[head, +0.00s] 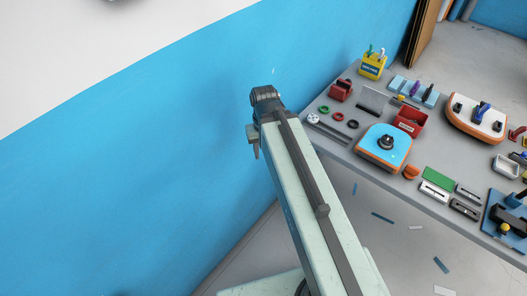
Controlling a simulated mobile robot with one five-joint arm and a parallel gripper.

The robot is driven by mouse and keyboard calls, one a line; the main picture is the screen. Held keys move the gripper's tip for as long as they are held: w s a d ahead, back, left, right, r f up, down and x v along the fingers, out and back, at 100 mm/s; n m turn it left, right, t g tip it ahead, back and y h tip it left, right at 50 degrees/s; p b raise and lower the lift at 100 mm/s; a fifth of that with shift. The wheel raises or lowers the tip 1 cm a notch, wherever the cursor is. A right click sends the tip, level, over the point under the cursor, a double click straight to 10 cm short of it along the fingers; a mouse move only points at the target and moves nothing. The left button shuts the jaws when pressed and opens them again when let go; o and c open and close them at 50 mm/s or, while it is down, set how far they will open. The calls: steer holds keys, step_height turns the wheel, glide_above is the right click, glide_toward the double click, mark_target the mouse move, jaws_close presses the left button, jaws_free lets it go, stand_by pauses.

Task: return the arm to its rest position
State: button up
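My arm reaches up from the bottom of the head view, a pale link with a dark bar along it. Its far end, with dark joint parts, is beside the blue wall and to the left of the workbench. My gripper (256,150) is mostly hidden behind the arm's end; only a small pointed part shows at its left side. I cannot tell whether it is open or shut. No object shows at it.
The grey workbench (335,133) at right holds a blue-and-orange board piece (384,147), a red bin (410,121), a yellow holder (373,66) and several small tools. The blue wall (130,180) fills the left. Scraps lie on the grey floor (375,250).

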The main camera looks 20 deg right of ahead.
steer(key=shift+a, duration=0.3)
step_height(320, 180, down, 3)
steer(key=b, duration=0.3)
steer(key=shift+f, duration=0.2)
stand_by(0.5)
